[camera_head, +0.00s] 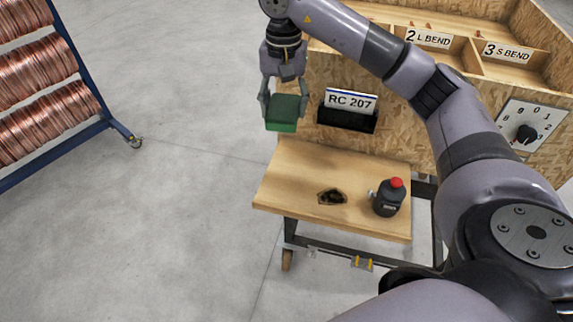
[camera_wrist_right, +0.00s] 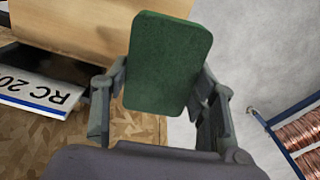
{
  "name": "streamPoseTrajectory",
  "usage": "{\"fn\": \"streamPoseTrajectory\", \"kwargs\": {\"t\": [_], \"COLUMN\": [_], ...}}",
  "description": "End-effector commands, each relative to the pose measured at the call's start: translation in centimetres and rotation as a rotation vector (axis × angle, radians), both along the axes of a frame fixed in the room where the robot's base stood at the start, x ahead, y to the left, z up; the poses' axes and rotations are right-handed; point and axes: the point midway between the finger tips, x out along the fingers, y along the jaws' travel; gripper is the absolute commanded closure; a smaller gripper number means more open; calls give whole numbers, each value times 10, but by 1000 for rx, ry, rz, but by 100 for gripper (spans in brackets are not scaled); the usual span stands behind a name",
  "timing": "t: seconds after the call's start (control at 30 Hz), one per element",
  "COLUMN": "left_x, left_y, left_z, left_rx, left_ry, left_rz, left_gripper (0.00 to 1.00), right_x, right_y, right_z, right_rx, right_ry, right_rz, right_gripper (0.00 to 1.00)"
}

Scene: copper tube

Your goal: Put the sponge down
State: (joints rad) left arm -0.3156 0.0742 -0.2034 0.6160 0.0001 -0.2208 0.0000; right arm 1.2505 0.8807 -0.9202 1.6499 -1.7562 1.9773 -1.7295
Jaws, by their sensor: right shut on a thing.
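A green sponge (camera_head: 286,112) is held between the fingers of my right gripper (camera_head: 284,100) in the head view. It is in the air above the far left corner of the small wooden table (camera_head: 300,170), apart from its top. In the right wrist view the sponge (camera_wrist_right: 165,62) shows its broad green face between the two grey fingers (camera_wrist_right: 160,95). My left gripper is not in view.
A black holder with an RC 207 card (camera_head: 350,103) is on the wooden panel behind. The table's left part is clear. Copper coils (camera_head: 45,80) stand far left.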

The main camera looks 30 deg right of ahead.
Motion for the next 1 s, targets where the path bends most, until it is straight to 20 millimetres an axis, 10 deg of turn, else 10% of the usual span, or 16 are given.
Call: {"fn": "streamPoseTrajectory", "kwargs": {"t": [0.2,0.63,1.0], "left_x": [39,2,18], "left_y": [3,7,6], "left_z": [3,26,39], "left_rx": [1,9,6], "left_ry": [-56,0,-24], "left_rz": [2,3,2], "left_gripper": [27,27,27], "right_x": [12,10,11], "right_y": [-20,-21,-20], "right_z": [7,-97,-146], "right_rx": [0,-2,0], "right_ry": [4,9,4], "right_rz": [-118,-119,-117], "right_gripper": [59,59,59]}}
